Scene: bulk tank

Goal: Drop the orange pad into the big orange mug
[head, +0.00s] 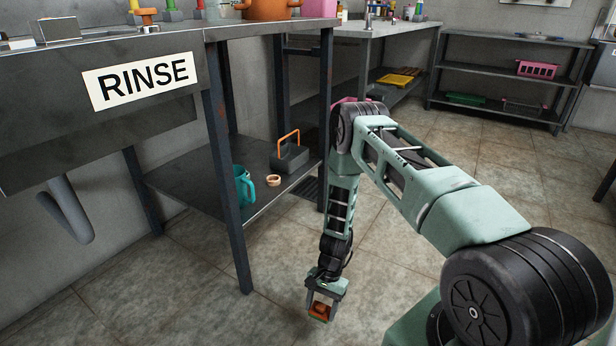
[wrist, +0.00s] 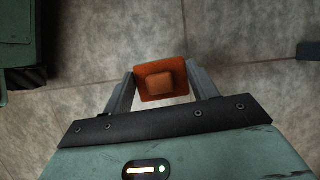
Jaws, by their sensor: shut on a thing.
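My gripper (head: 322,297) hangs low over the floor in front of the rinse bench, pointing down. It is shut on the orange pad (wrist: 160,70), which sits between the two fingers in the wrist view (wrist: 160,90). The pad is a small orange block with a raised square middle. An orange vessel (head: 268,10) with lugs at its sides stands on the bench top, cut off by the top of the head view. I cannot tell whether it is the big orange mug; no other big orange mug shows.
The bench's lower shelf (head: 215,188) holds a teal mug (head: 243,187), a small tan ring (head: 273,181) and a dark caddy with an orange handle (head: 289,157). A pink box (head: 318,8) stands beside the orange vessel. The floor around my gripper is clear.

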